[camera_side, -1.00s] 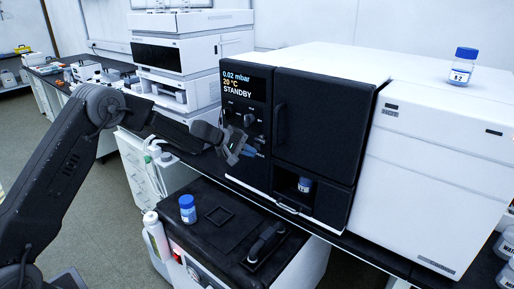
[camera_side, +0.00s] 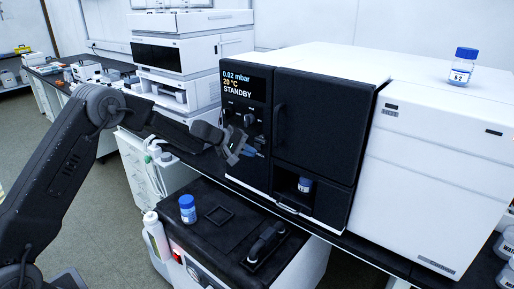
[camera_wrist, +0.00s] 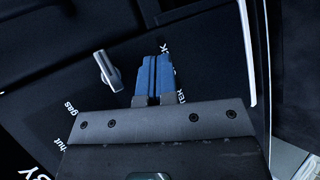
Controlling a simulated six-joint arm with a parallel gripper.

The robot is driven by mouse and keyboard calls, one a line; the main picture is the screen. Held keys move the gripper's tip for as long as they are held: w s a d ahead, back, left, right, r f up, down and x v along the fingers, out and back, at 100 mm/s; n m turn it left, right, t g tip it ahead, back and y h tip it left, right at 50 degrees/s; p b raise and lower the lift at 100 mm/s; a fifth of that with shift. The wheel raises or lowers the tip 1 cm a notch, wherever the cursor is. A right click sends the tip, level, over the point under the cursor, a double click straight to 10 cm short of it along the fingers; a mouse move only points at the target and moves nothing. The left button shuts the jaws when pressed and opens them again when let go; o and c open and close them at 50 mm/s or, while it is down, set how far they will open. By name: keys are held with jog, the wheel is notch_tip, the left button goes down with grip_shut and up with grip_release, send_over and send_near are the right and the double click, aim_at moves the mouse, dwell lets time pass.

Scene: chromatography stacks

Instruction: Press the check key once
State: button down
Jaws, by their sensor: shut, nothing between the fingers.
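The check key itself cannot be made out; my fingers cover part of the panel's lettering. The black control panel (camera_side: 262,122) is on the left of the dark instrument front, and it fills much of the wrist view (camera_wrist: 75,95). My gripper (camera_side: 254,153) is at the panel's lower part, below the knobs. In the wrist view its blue fingers (camera_wrist: 154,60) are together with nothing between them. A white letter K shows just beyond the fingertips, and partly hidden lettering lies right of the fingers. Whether the fingertips touch the panel cannot be told.
A grey lever knob (camera_wrist: 107,70) stands out left of the fingers, near "gas" and "shut" lettering. The display (camera_side: 238,85) reads 0.02 mbar, 20 °C, STANDBY. A blue-capped vial (camera_side: 305,185) stands in the open bay; another bottle (camera_side: 187,209) stands on the black-topped unit below.

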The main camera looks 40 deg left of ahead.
jog(key=shift+w, duration=0.1)
jog(key=shift+w, duration=0.3)
jog(key=shift+w, duration=0.4)
dwell(0.5)
jog(key=shift+s, duration=0.85)
jog(key=shift+s, duration=2.5)
